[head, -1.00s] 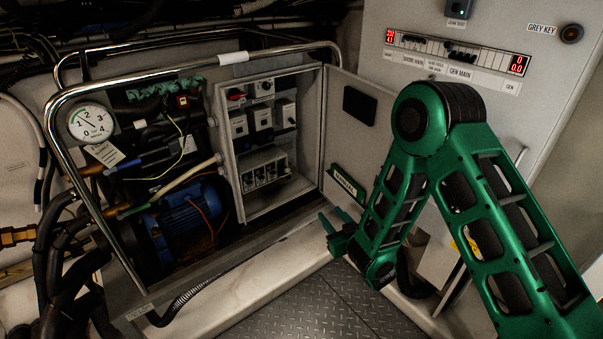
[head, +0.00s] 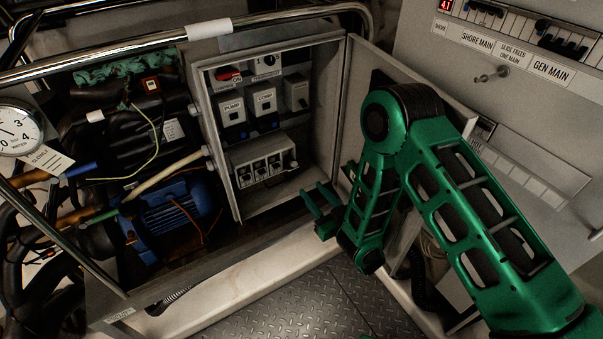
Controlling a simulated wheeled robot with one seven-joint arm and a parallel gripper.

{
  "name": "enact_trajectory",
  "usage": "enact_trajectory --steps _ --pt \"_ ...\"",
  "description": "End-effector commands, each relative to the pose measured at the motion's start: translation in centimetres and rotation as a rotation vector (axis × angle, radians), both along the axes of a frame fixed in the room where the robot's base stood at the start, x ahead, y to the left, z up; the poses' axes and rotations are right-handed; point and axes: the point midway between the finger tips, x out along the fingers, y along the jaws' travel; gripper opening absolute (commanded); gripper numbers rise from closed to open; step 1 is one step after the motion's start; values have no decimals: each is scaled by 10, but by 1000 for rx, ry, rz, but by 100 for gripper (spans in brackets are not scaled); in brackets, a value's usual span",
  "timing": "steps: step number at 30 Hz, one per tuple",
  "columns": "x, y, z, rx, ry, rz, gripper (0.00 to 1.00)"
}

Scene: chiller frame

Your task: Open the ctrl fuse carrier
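The open grey control box (head: 228,188) stands left of centre in the head view. A pale block with a row of several small fuse carriers (head: 262,172) sits low inside it. Their labels are too small to read, so I cannot tell which is ctrl or whether any is open. My gripper (head: 315,192) is in front of the box's lower right side, right of the fuse block and apart from it. Its two green fingers are spread and empty, pointing up and left.
The box door (head: 354,110) stands open on the right, partly behind my arm. PUMP (head: 231,109) and COMP (head: 264,103) modules sit above the fuse block. A chrome rail (head: 110,45) crosses the upper left. A blue motor (head: 173,209) lies left of the box.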

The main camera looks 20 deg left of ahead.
Motion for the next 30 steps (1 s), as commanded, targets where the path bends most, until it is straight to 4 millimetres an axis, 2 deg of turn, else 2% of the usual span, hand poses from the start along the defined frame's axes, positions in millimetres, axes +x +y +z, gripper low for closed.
enact_trajectory --steps 9,15,28,29,30 --pt "34 48 1 1 -3 7 38" --pt "49 68 1 -1 -2 9 38" --pt "55 75 1 0 0 8 38" --pt "55 75 1 0 0 8 35" --pt "55 75 1 0 0 8 26"
